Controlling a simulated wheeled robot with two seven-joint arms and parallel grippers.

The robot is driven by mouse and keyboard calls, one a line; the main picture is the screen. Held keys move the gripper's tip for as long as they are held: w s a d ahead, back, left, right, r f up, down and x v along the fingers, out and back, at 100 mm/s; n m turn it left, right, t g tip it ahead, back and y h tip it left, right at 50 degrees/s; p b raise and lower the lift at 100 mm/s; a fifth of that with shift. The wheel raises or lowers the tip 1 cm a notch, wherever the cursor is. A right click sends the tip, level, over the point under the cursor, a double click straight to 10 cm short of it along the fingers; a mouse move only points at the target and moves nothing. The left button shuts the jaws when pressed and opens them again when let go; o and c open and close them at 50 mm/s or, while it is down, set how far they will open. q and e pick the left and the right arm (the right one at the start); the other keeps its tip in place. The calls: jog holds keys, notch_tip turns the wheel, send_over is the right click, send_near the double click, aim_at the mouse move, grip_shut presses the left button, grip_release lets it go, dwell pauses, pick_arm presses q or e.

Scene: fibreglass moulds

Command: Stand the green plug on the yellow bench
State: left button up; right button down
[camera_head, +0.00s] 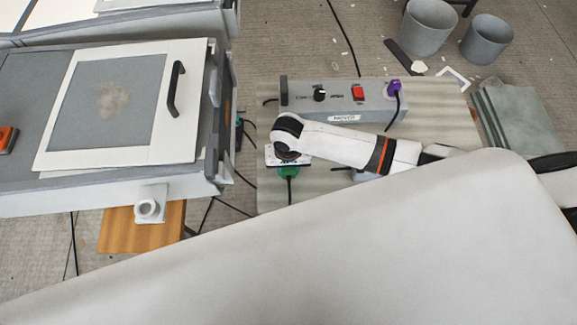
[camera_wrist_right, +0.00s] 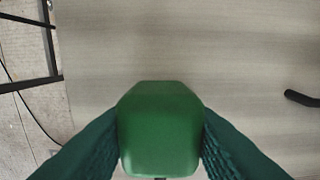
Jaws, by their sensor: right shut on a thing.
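The green plug (camera_head: 289,172) is at the end of my right arm in the head view, with a dark cable hanging down from it. My right gripper (camera_head: 287,160) is shut on it. In the right wrist view the plug (camera_wrist_right: 160,130) sits between the two green-padded fingers, with the pale wood-grain top behind it. I cannot tell how far the plug is above that top. An orange-yellow wooden surface (camera_head: 120,232), the most yellow bench-like thing in view, shows at lower left, partly hidden. My left gripper is not in view.
The pale wood-grain top (camera_head: 435,125) carries a grey control box (camera_head: 345,97) with a purple plug (camera_head: 393,86). Left of it stands a grey machine with a framed lid (camera_head: 120,105). Cables run between. A pale surface close to the camera blocks the lower right.

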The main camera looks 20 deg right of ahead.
jog(key=shift+f, duration=0.45)
jog(key=shift+f, duration=0.1)
jog(key=c, duration=0.9)
grip_release()
notch_tip(320, 180, up, 12)
jog(key=shift+r+p, duration=0.15)
jog(key=shift+p, duration=0.15)
